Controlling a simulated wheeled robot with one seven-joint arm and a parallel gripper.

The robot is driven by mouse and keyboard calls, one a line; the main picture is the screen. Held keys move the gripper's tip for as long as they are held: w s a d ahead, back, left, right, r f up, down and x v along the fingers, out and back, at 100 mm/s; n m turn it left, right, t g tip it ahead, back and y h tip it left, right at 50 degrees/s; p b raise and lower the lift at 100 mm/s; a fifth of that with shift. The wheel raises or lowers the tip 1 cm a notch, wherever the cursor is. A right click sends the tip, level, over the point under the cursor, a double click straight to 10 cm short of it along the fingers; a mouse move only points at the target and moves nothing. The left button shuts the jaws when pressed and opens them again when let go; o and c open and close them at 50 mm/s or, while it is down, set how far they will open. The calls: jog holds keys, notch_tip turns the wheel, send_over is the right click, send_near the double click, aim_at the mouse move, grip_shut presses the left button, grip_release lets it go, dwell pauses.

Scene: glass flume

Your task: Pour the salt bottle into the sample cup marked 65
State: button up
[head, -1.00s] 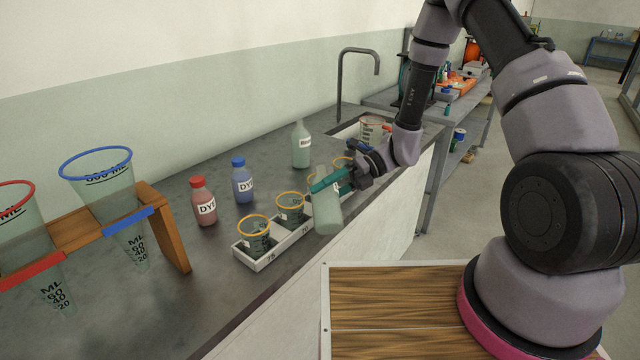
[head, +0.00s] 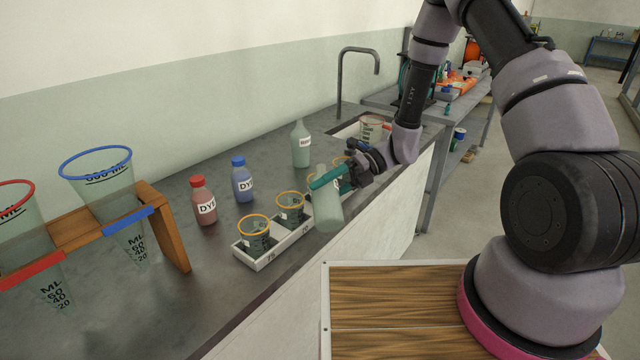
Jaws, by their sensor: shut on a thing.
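My gripper (head: 329,179) is shut on a pale green translucent bottle (head: 327,212), likely the salt bottle; no label on it is readable. The bottle is close to upright with a slight tilt, its base in front of the tray's near side. A white tray (head: 262,262) holds a row of orange-rimmed cups. The nearest cup (head: 255,236) stands by the mark 75 and another cup (head: 290,208) by the mark 70. Further cups are partly hidden behind the bottle and gripper; one orange rim (head: 341,161) shows beyond. I cannot read the mark 65.
A red dye bottle (head: 203,202), a blue dye bottle (head: 242,182) and a labelled pale green bottle (head: 301,146) stand behind the tray. A wooden rack (head: 165,228) holds large funnel-like vessels at left. A measuring jug (head: 371,129) and tap (head: 342,85) are at the back.

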jog(key=shift+w+r+m+g, duration=0.3)
jog(key=shift+r+m+g, duration=0.2)
jog(key=shift+r+m, duration=0.1)
dwell(2.6)
jog(key=shift+s+f+n+t, duration=0.35)
jog(key=shift+f+n+t, duration=0.25)
jog(key=shift+f, duration=0.1)
jog(key=shift+w+f+n+t, duration=0.1)
jog(key=shift+w+n+t, duration=0.1)
jog(key=shift+n+t, duration=0.3)
jog(key=shift+w+r+n+t, duration=0.2)
jog(key=shift+r+n+t, duration=0.25)
jog(key=shift+n, duration=0.25)
jog(key=shift+w, duration=0.1)
jog(key=shift+w+r+n+t, duration=0.15)
jog(key=shift+r+n+t, duration=0.45)
jog(key=shift+n, duration=0.3)
jog(key=shift+s+n+t, duration=0.35)
jog(key=shift+n+t, duration=0.1)
jog(key=shift+n, duration=0.05)
jog(key=shift+s+r+n+t+b, duration=0.3)
jog(key=shift+r+n+t+b, duration=0.15)
jog(key=shift+r, duration=0.4)
jog(key=shift+s+d+f+n+t+b, duration=0.15)
jog(key=shift+s+n+t+b, duration=0.15)
jog(key=shift+n+t, duration=0.35)
jog(key=shift+s+a+f+n+t+b, duration=0.15)
jog(key=shift+s+n+t+b, duration=0.2)
jog(key=shift+n, duration=0.35)
